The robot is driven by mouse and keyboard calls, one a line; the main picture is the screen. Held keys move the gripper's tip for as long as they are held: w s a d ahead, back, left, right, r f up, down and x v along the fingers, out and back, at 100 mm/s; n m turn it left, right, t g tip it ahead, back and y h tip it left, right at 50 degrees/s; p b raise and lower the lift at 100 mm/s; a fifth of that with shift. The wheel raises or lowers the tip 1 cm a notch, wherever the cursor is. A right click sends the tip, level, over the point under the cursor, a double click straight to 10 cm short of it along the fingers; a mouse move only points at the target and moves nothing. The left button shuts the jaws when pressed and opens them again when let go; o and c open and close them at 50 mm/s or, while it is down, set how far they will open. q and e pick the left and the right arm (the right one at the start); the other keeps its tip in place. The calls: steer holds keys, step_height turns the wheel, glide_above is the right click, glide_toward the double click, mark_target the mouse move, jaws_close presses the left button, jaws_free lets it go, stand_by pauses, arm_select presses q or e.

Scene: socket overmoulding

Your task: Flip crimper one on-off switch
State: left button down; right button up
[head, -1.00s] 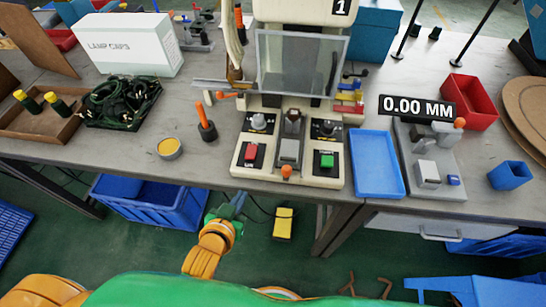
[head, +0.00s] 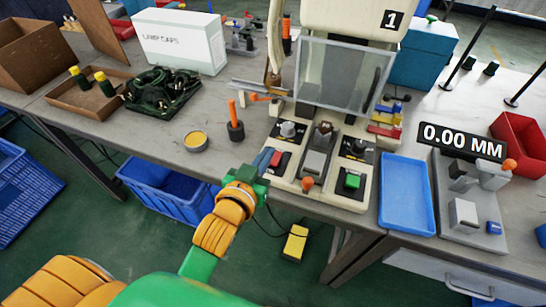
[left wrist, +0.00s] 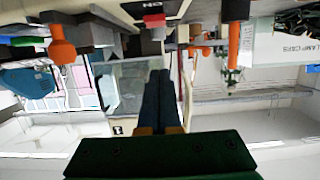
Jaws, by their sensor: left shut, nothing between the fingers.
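In the left wrist view the blue-grey fingers (left wrist: 160,74) are together, below the red switch (left wrist: 155,20) in the picture. Contact cannot be told. My right gripper is not in view.
An orange-handled tool in a black holder (head: 235,130) and a round tin (head: 196,141) stand left of the crimper. An orange-tipped lever (head: 307,184) is at its front centre. A blue tray (head: 406,200) and a gauge block (head: 464,215) lie to the right.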

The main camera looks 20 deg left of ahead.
mark_target(273, 160)
arm_select(q)
steer(key=x, duration=0.4)
steer(key=shift+a+r, duration=0.1)
steer(key=f, duration=0.1)
steer(key=f+b, duration=0.1)
steer(key=f, duration=0.1)
steer(key=shift+w, duration=0.35)
steer(key=shift+s+f, duration=0.1)
steer(key=shift+f, duration=0.55)
steer(key=p, duration=0.3)
steer(key=shift+r+g, duration=0.4)
steer(key=shift+f+b, duration=0.35)
steer(key=shift+f, duration=0.2)
steer(key=shift+w, duration=0.2)
